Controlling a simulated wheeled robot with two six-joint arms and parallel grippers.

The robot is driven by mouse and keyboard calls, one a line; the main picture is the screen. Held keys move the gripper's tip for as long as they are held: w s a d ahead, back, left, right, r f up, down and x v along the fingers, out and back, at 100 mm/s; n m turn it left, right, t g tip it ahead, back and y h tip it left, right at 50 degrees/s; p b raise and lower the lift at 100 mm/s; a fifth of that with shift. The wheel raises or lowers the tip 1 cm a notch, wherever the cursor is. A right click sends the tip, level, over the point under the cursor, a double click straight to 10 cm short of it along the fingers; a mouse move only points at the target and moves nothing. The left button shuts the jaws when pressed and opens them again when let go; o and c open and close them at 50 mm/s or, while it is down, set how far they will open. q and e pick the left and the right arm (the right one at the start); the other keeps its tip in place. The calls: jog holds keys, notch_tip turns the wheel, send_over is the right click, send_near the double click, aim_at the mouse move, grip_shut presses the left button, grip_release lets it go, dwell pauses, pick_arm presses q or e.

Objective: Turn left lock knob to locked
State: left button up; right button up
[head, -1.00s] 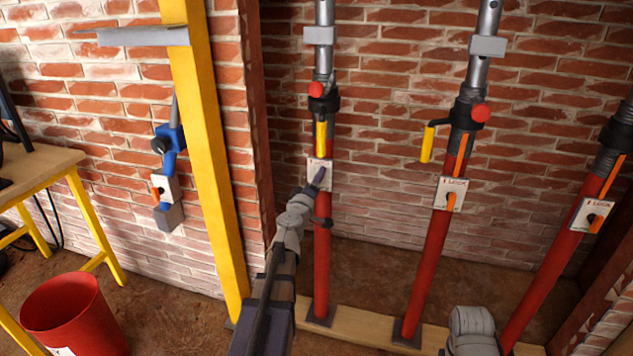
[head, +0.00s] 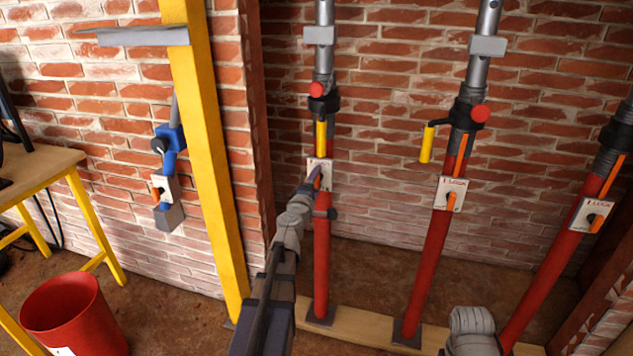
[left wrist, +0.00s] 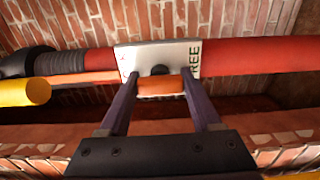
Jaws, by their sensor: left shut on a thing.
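The left lock knob is an orange handle (left wrist: 160,86) on a dark hub, on a white plate (left wrist: 148,54) fixed to the leftmost red prop (head: 322,262). In the left wrist view the handle lies along the prop, and green letters ending in "REE" show at the plate's right end. My left gripper (left wrist: 161,82) has one finger at each end of the handle and is shut on it. In the head view my left gripper (head: 314,180) covers part of the plate, and a bit of orange shows beside it. My right gripper is out of the picture.
Two more red props carry plates with orange knobs, one in the middle (head: 451,194) and one at the right (head: 591,214). A yellow post (head: 212,160) stands left of my left arm. A red bucket (head: 72,315) and a wooden table (head: 40,165) are at the far left.

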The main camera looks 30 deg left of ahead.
pick_arm(q)
jog(key=o, duration=1.4)
jog(key=v, duration=0.7)
jog(key=shift+s, duration=0.4)
